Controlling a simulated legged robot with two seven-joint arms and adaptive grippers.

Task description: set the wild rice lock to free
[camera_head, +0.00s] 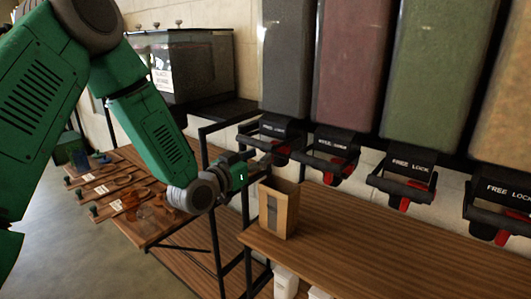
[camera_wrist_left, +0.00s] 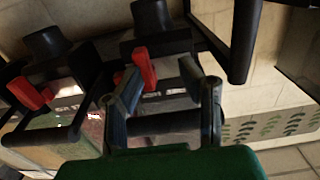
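The leftmost dispenser (camera_head: 286,60) holds dark grey grain, which looks like wild rice; no name on it is readable. Its black lock (camera_head: 275,129) is labelled "FREE LOCK" and is partly hidden behind my gripper. My left gripper (camera_head: 268,160) is at the front underside of this lock. In the left wrist view, my left gripper (camera_wrist_left: 160,72) is open, with a finger on each side. A red lever (camera_wrist_left: 144,67) shows between the fingertips, close to the left one; I cannot tell whether they touch. My right gripper is not in view.
Other dispensers with reddish (camera_head: 350,65), green (camera_head: 437,75) and tan grain stand to the right, each with a black lock and red lever. An open brown box (camera_head: 279,208) stands on the wooden counter (camera_head: 370,260) just below my gripper. A black shelf frame is at the left.

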